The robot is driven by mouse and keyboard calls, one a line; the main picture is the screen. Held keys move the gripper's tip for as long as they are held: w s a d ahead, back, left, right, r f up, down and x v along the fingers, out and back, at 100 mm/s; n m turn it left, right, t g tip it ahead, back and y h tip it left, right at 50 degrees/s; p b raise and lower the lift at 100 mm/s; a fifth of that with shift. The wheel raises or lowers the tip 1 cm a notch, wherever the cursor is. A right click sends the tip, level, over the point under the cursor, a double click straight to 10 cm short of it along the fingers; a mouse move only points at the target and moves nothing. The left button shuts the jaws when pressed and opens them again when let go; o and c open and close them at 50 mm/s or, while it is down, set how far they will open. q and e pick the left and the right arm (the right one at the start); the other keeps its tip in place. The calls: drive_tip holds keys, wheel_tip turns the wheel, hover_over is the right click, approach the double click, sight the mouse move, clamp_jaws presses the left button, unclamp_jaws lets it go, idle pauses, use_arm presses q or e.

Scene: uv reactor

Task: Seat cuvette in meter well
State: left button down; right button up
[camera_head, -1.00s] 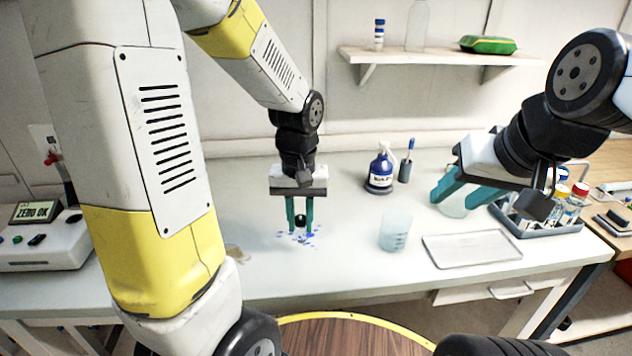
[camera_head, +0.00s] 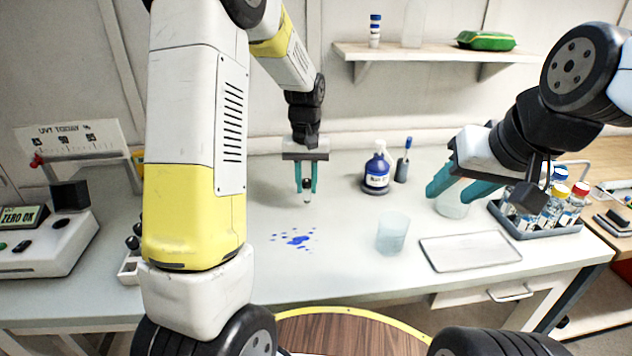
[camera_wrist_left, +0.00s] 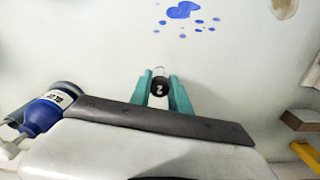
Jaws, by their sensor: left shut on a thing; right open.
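My left gripper (camera_head: 307,188) is shut on a small cuvette with a dark round cap (camera_head: 308,187). It holds the cuvette upright above the bench, behind the blue spots. In the left wrist view the cap (camera_wrist_left: 160,87), marked with a white figure, sits between the teal fingertips. The meter (camera_head: 45,235) is the pale box at the far left, its display reading "ZERO OK". A dark block (camera_head: 70,195) stands on it; I cannot make out the well. My right gripper (camera_head: 455,190) is open near a clear beaker at the right.
Blue spots (camera_head: 295,238) lie on the bench (camera_head: 340,275). A small holder (camera_head: 130,268) is partly hidden behind my left arm.

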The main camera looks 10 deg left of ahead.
sight(308, 192)
use_arm(q)
drive_tip(key=shift+w+f, duration=0.1)
drive_tip(key=shift+w, duration=0.45)
drive_tip(key=shift+f, duration=1.7)
drive_tip(key=shift+f, duration=0.15)
drive_tip(key=c, duration=1.2)
unclamp_jaws()
drive_tip(key=shift+c, duration=0.2)
